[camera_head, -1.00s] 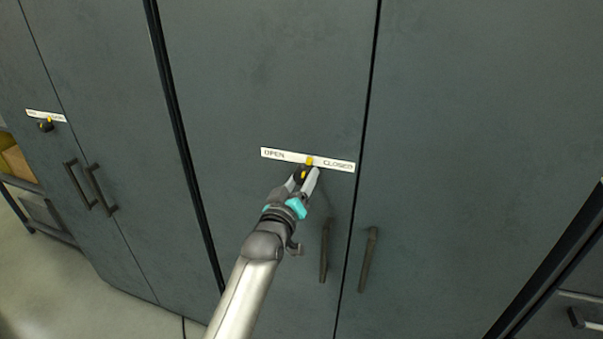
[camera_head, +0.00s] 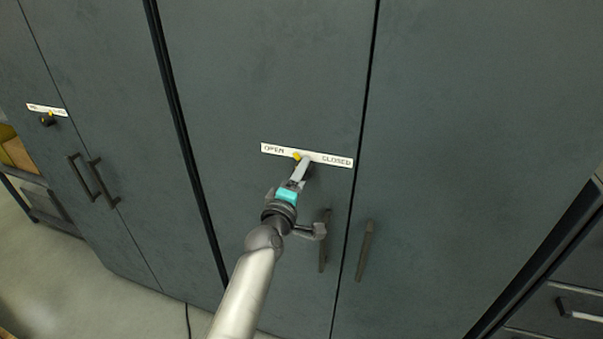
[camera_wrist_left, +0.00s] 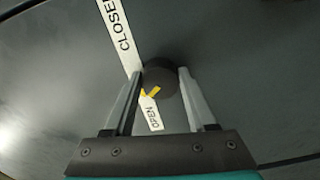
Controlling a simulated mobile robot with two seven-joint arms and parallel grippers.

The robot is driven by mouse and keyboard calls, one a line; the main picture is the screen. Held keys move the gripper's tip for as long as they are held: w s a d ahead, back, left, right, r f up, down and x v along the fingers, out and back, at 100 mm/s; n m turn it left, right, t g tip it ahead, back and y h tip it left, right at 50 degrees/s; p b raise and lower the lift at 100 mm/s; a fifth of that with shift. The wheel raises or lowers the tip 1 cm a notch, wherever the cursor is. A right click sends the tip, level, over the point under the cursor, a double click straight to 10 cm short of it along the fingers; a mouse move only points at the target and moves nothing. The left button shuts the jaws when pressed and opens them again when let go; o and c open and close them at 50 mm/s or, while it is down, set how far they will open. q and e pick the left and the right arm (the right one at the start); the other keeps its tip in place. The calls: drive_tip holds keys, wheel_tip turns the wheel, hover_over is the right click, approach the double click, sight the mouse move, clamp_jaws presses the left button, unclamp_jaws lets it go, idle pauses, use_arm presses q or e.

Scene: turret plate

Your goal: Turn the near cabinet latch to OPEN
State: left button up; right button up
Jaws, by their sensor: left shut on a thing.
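The near cabinet latch is a dark round knob with a yellow pointer (camera_head: 297,156), below a white label strip (camera_head: 315,157) reading OPEN at left and CLOSED at right. The pointer sits a little left of the strip's middle, toward OPEN. My left gripper (camera_head: 302,168) is shut on the knob and hides most of it in the head view. In the left wrist view, the knob (camera_wrist_left: 161,82) is between the two fingers (camera_wrist_left: 161,74), with the yellow pointer (camera_wrist_left: 149,93) beside the OPEN end of the strip. My right gripper is not in view.
Two vertical door handles (camera_head: 365,250) stand below and right of the latch. Another cabinet with its own latch (camera_head: 47,119) and handles (camera_head: 103,184) is at the left. Shelving is at the far left, drawers at the lower right. Open floor (camera_head: 100,285) shows at the lower left.

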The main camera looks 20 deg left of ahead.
use_arm(q)
drive_tip(key=shift+n, duration=0.9)
drive_tip(key=o, duration=1.4)
drive_tip(key=s, duration=1.5)
drive_tip(key=shift+s+a, duration=0.1)
drive_tip(key=shift+a, duration=0.1)
